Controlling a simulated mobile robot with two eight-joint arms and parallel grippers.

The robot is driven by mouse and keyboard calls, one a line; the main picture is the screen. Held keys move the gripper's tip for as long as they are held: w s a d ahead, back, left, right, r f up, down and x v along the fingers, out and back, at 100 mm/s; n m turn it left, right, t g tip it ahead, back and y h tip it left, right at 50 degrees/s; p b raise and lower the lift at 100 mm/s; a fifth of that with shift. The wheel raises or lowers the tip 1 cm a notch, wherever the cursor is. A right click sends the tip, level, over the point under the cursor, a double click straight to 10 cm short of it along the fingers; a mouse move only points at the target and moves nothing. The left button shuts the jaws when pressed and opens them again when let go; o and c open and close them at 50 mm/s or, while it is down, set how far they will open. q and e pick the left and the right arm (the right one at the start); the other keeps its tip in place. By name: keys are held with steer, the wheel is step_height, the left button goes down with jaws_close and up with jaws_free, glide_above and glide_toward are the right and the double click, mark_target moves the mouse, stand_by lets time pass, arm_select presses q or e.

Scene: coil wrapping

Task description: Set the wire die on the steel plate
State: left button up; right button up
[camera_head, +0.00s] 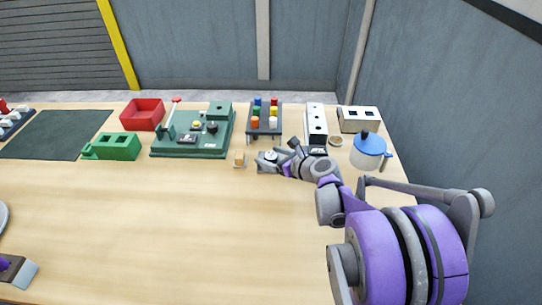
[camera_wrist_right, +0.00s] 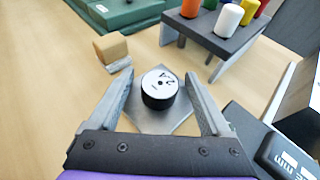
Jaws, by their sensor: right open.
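The wire die (camera_wrist_right: 160,88), a short black cylinder with a white marked top and a small centre hole, stands upright on the steel plate (camera_wrist_right: 165,122). The plate is a thin grey square on the table, also visible in the head view (camera_head: 265,168). My right gripper (camera_wrist_right: 158,80) is open, with one finger on each side of the die. Gaps show between the fingers and the die. In the head view the right gripper (camera_head: 277,157) reaches the plate from the right and partly covers it.
A small wooden block (camera_wrist_right: 111,47) on a grey base is left of the plate. Behind stand a peg rack (camera_head: 265,120) and a green machine base (camera_head: 190,150). A blue-and-white jug (camera_head: 368,152) stands at right. The front middle table is clear.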

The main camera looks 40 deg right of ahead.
steer(key=shift+r, duration=0.2)
steer(key=p+v, duration=0.1)
steer(key=v, duration=1)
steer(key=shift+s, duration=0.4)
steer(key=shift+s+r, duration=0.1)
